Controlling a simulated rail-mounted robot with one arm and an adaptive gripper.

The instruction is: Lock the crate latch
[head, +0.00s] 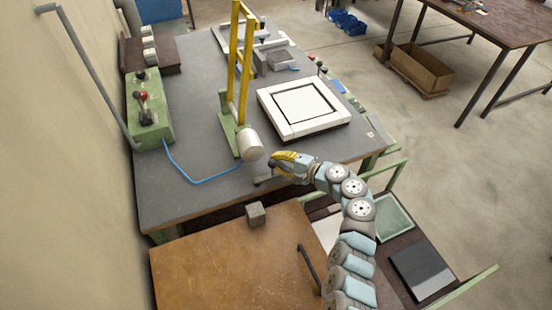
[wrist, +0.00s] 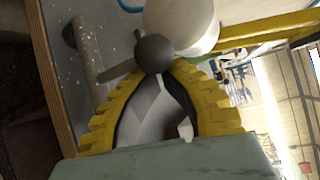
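A short lever with a dark ball knob stands at the near edge of the grey bench, and I take it to be the latch. Its ball knob (wrist: 155,53) fills the middle of the wrist view, with a thin rod running left from it to a grey bar (wrist: 90,55). In the head view its base (head: 264,179) shows just left of my gripper (head: 277,158). My gripper's yellow ribbed fingers bow inward and their tips meet at the knob from both sides. Part of the contact is hidden. Which part is the crate is not clear.
A white cylinder (head: 249,145) on a yellow upright frame (head: 243,60) stands close behind the knob. A white square frame (head: 304,105) lies to the right. A green control box (head: 149,110) is at left. A brown board (head: 225,265) with a grey block (head: 256,214) lies in front.

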